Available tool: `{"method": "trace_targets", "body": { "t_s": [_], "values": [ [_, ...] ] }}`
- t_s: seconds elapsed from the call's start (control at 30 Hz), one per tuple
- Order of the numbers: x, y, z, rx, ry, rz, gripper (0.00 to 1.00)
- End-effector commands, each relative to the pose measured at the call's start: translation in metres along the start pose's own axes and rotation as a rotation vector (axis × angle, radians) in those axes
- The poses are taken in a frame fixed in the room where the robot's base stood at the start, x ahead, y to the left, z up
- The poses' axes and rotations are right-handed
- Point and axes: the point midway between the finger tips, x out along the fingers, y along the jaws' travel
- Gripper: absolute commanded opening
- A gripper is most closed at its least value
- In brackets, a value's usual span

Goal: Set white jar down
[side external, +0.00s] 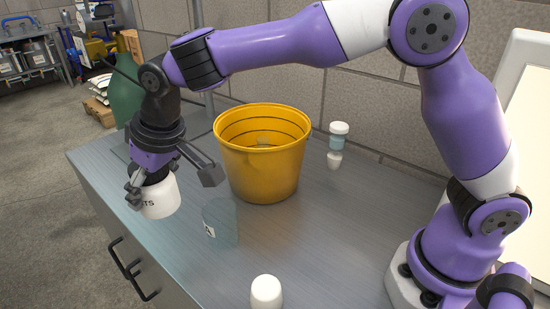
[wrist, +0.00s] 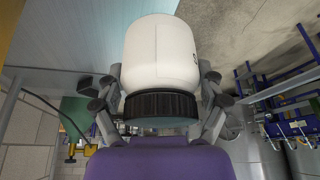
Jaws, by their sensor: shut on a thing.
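The white jar (side external: 160,200) has dark lettering on its side and hangs in my gripper (side external: 150,182), near the left edge of the grey worktop (side external: 330,230). In the wrist view the white jar (wrist: 160,50) shows its black ribbed lid (wrist: 160,106) towards my wrist. My gripper (wrist: 160,82) is shut on it, with fingers on both sides. The jar looks held above the worktop, but the exact gap under it cannot be told.
A yellow bucket (side external: 262,165) stands right of the jar. A clear glass vessel (side external: 220,225) stands close on its right. A white rounded item (side external: 266,292) is at the front, a small stack (side external: 337,145) behind, a green bottle (side external: 125,100) at the back left.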

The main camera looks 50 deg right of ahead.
Motion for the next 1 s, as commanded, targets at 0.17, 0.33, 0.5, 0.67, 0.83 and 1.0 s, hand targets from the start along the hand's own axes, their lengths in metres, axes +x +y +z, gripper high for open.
{"method": "trace_targets", "body": {
  "t_s": [0.17, 0.33, 0.5, 0.67, 0.83, 1.0],
  "values": [
    [-0.028, 0.047, -0.007, 0.089, 0.007, 0.035, 0.34],
    [-0.069, 0.128, 0.002, 0.208, 0.006, 0.085, 0.34],
    [-0.099, 0.185, 0.039, 0.24, 0.004, 0.099, 0.34],
    [-0.121, 0.219, 0.075, 0.26, 0.003, 0.108, 0.34],
    [-0.139, 0.24, 0.109, 0.28, 0.002, 0.116, 0.34],
    [-0.14, 0.25, 0.127, 0.399, -0.001, 0.166, 0.34]
  ]
}}
